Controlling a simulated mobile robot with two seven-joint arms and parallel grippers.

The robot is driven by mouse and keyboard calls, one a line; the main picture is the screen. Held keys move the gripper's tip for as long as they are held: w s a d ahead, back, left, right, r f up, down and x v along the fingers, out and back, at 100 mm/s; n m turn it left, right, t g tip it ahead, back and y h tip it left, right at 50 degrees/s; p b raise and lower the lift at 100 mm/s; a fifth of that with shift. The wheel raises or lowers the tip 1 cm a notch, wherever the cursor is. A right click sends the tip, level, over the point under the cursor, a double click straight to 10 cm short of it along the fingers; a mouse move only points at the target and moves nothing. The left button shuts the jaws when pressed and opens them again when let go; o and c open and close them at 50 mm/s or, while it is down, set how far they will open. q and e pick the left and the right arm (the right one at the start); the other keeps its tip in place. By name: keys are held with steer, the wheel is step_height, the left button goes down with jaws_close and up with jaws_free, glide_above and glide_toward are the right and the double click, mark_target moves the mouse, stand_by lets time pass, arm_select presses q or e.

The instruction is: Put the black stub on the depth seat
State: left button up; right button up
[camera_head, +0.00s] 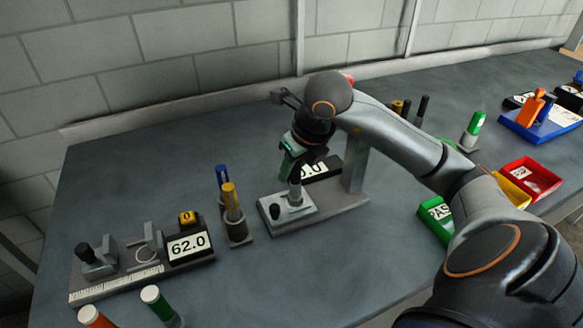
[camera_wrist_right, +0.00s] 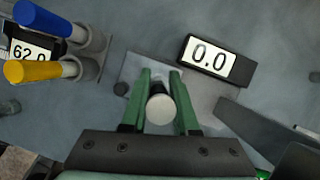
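My right gripper (camera_head: 291,172) points down over the depth gauge's pale base (camera_head: 302,213). In the right wrist view its green fingers (camera_wrist_right: 160,85) close around an upright cylinder with a pale round top (camera_wrist_right: 160,108); I take it for the black stub. In the head view its grey lower part (camera_head: 295,192) shows under the fingers, above the seat area. The seat itself is hidden under it, and I cannot tell whether the two touch. The gauge display (camera_wrist_right: 209,57) reads 0.0. My left gripper is not in view.
A blue stub (camera_head: 222,177) and a yellow stub (camera_head: 231,200) stand in holders left of the gauge. A length gauge reading 62.0 (camera_head: 187,247) lies further left. Red (camera_head: 533,170), yellow and green bins are at right.

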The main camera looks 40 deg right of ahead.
steer(key=o, duration=0.4)
steer(key=shift+r, duration=0.1)
steer(key=shift+r+p, duration=0.2)
steer(key=shift+p, duration=0.1)
steer(key=p+v, duration=0.1)
steer(key=v, duration=1)
steer(key=shift+s+r, duration=0.15)
steer(key=shift+r, duration=0.25)
